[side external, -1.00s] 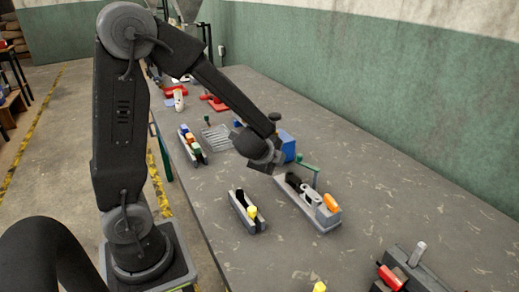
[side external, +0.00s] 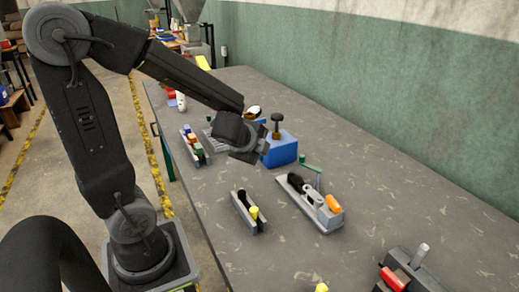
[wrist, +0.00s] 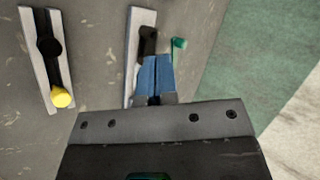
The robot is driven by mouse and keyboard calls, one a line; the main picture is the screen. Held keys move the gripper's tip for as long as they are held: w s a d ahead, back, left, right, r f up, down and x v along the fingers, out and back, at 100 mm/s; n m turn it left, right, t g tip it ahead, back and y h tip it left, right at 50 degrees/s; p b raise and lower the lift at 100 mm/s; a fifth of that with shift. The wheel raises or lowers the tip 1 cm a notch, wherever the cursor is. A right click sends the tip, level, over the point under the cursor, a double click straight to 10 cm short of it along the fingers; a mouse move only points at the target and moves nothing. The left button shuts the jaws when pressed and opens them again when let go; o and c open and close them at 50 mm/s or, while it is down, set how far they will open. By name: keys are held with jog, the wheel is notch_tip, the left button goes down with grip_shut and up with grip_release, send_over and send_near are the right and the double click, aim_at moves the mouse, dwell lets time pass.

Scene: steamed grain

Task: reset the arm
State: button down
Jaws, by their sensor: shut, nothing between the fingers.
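My gripper (side external: 248,152) hangs above the grey table (side external: 360,180), in front of a blue box with a dark knob (side external: 281,147) in the side external view. In the wrist view its blue fingers (wrist: 155,68) are together with nothing between them. Below them, a grey-white tray with a dark piece and a green handle (wrist: 144,25) is partly hidden by the fingers. My arm is bent, with its elbow high at the left of the side external view.
A narrow holder with a black and a yellow piece (side external: 243,213) stands in front. The tray with an orange piece (side external: 308,205) is right of it. A device with a red part (side external: 405,278) is at bottom right. A holder with coloured blocks (side external: 192,147) stands behind left.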

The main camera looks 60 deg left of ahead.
jog(key=shift+r, duration=0.1)
jog(key=s+d+r+n+g+h, duration=0.2)
jog(key=s+d+r+n+h, duration=0.45)
jog(key=s+d+n, duration=0.75)
jog(key=w+a+f+n+g+y, duration=0.1)
jog(key=w+a+n+g+y, duration=0.2)
jog(key=w, duration=0.8)
jog(key=w+a+f+n+y, duration=0.2)
jog(key=w+a+n, duration=0.25)
jog(key=w, duration=0.65)
jog(key=x, duration=0.3)
jog(key=w+x, duration=0.1)
jog(key=x, duration=0.3)
jog(key=a+x, duration=0.1)
jog(key=x, duration=0.2)
jog(key=shift+w+a, duration=0.2)
jog(key=shift+w, duration=0.05)
jog(key=shift+w+a+r, duration=0.1)
jog(key=shift+w+a, duration=0.25)
jog(key=shift+a, duration=0.05)
